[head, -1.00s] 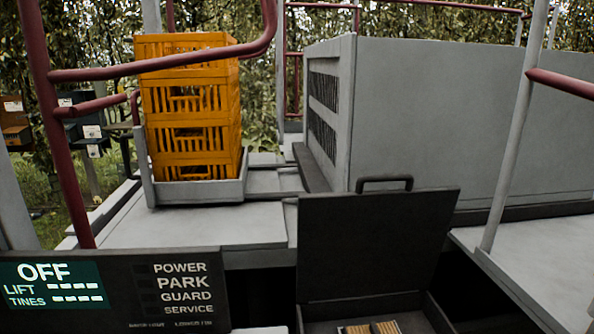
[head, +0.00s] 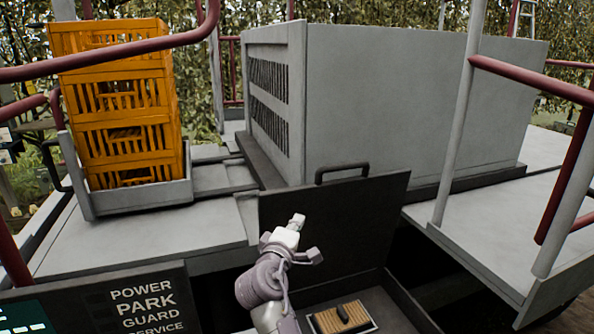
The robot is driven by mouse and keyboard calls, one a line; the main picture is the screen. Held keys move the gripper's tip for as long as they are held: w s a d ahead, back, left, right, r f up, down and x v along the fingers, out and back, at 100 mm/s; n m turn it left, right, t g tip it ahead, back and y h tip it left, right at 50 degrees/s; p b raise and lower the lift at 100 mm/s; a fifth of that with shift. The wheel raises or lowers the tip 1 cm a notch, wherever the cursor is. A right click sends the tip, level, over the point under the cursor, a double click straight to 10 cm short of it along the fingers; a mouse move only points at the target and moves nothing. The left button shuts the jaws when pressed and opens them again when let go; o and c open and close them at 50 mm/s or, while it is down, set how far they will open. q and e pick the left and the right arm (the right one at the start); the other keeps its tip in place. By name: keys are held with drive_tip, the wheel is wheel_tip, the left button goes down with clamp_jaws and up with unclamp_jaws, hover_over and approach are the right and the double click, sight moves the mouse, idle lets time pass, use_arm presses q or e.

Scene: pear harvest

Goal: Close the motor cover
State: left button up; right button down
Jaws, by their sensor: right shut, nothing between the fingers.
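A dark flat lid with a bar handle, which looks like the motor cover (head: 375,205), stands raised and open at the back of a dark box (head: 402,300) in the head view. Its handle (head: 341,170) is on the top edge. Inside the box lies a tan ribbed block with a dark grip (head: 340,318). My right gripper (head: 297,220) is shut and empty, in front of the left part of the raised lid and below its handle. I cannot tell whether it touches the lid. My left gripper is not in view.
A large grey housing (head: 390,100) with side vents stands behind the lid. Stacked orange crates (head: 120,110) stand on a grey tray at left. Dark red rails (head: 535,82) and grey posts (head: 456,120) border the sides.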

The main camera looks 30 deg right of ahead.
drive_tip(key=h, duration=0.2)
approach(309, 185)
wheel_tip(309, 185, up, 3)
drive_tip(key=w, duration=0.1)
drive_tip(key=x, duration=0.8)
drive_tip(key=shift+s+d, duration=0.15)
drive_tip(key=shift+d, duration=0.15)
drive_tip(key=shift+w+d+r, duration=0.15)
drive_tip(key=shift+w+d, duration=0.15)
drive_tip(key=shift+d, duration=0.25)
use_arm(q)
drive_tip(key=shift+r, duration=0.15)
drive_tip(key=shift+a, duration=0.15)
